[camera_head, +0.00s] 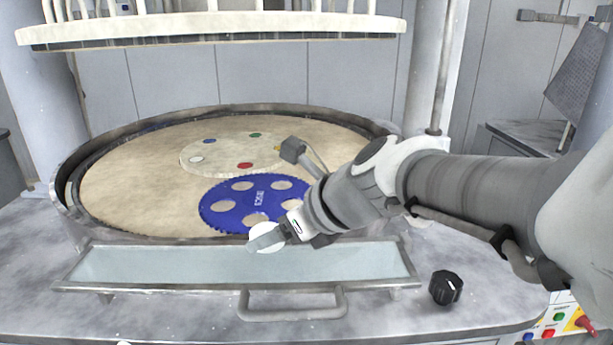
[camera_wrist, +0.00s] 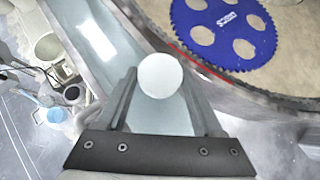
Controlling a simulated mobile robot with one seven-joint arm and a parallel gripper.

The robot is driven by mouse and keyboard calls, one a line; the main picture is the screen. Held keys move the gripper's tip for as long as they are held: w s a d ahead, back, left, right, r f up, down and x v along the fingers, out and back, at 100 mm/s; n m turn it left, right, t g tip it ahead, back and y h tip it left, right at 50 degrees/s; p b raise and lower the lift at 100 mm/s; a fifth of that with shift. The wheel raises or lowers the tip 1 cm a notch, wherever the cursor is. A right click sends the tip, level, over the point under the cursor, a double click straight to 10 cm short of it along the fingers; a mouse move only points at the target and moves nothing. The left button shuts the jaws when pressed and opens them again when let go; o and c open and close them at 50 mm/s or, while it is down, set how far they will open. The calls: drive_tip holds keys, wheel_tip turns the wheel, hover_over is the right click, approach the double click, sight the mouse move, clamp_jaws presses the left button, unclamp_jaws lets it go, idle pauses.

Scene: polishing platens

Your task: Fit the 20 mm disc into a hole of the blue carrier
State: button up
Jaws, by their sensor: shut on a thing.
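The blue carrier (camera_head: 232,197) is a toothed disc with several round holes, lying on the beige platen near its front edge. It also shows at the upper right of the wrist view (camera_wrist: 223,48). My gripper (camera_head: 266,238) is shut on a pale white disc (camera_wrist: 161,76), held between the fingertips. In the head view the disc (camera_head: 265,240) is partly covered by a finger. The gripper and disc are above the tray's back edge, in front of the carrier and apart from it. The carrier's right edge is partly hidden by my arm in the head view.
The platen (camera_head: 120,180) has a raised metal rim (camera_head: 70,205). A pale round plate with coloured spots (camera_head: 215,155) lies behind the carrier. A shallow tray with a handle (camera_head: 292,312) is in front. A black knob (camera_head: 445,287) stands at right; an upper plate (camera_head: 210,28) hangs above.

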drive_tip(key=w+a+p, duration=0.1)
drive_tip(key=w+p, duration=0.1)
drive_tip(key=w, duration=0.2)
drive_tip(key=w+a+p, duration=0.1)
drive_tip(key=w+a, duration=0.1)
drive_tip(key=w, duration=0.3)
drive_tip(key=w+a+p, duration=0.1)
drive_tip(key=w+p, duration=0.1)
drive_tip(key=w, duration=0.2)
drive_tip(key=shift+w+a+p, duration=0.2)
drive_tip(key=shift+w+p, duration=0.1)
drive_tip(key=shift+w, duration=0.05)
drive_tip(key=w+f, duration=0.1)
drive_tip(key=w+f+b, duration=0.1)
drive_tip(key=f, duration=0.1)
drive_tip(key=shift+w+a+f, duration=0.2)
drive_tip(key=shift+w+a, duration=0.1)
drive_tip(key=shift+a, duration=0.1)
drive_tip(key=shift+w+f+b, duration=0.2)
drive_tip(key=shift+f+b, duration=1.15)
drive_tip(key=shift+f, duration=0.3)
drive_tip(key=shift+f+b, duration=0.35)
drive_tip(key=shift+f, duration=0.1)
